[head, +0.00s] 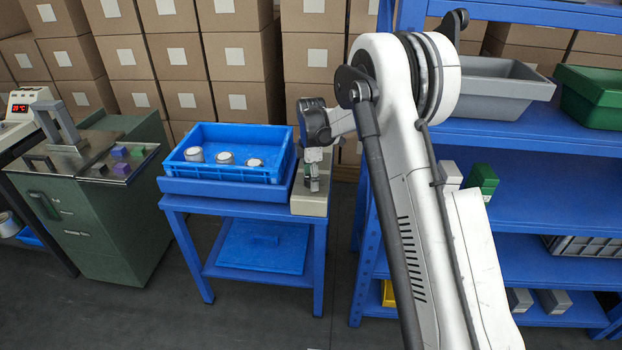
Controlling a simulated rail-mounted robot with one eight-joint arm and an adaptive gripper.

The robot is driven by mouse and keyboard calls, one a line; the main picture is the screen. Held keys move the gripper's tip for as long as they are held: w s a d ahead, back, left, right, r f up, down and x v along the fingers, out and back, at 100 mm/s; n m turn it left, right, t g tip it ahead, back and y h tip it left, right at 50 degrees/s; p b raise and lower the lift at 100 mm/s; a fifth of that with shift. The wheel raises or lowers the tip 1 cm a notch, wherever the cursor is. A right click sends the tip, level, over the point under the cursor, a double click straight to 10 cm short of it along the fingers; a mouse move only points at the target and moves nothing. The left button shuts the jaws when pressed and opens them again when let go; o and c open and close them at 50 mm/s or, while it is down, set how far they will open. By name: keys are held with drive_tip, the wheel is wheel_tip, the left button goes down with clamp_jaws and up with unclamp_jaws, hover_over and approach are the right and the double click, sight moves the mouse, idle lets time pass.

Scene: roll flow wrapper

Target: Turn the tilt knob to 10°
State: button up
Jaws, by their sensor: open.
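My gripper (312,182) points down over a beige boxy device (309,205) at the right end of the blue table. Its fingers are small in this view, and they look apart with nothing held between them. I cannot tell whether they touch the device. No tilt knob or degree scale can be made out. The gripper and wrist cover part of the device's top.
A blue crate (226,172) with several white rolls stands left of the device. A green cabinet (110,220) with small blocks on top is further left, near a machine with a red display (20,107). A blue shelf rack (510,180) stands right; stacked cartons (235,55) are behind.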

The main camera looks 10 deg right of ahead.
drive_tip(key=shift+c, duration=0.2)
drive_tip(key=c, duration=1.1)
drive_tip(key=shift+m, duration=0.3)
drive_tip(key=m+b, duration=0.1)
drive_tip(key=m, duration=0.2)
drive_tip(key=shift+m, duration=0.3)
drive_tip(key=m+b, duration=0.1)
drive_tip(key=m, duration=0.3)
drive_tip(key=m+b, duration=0.1)
drive_tip(key=m, duration=0.4)
drive_tip(key=shift+m+b, duration=0.4)
drive_tip(key=shift+m, duration=1.8)
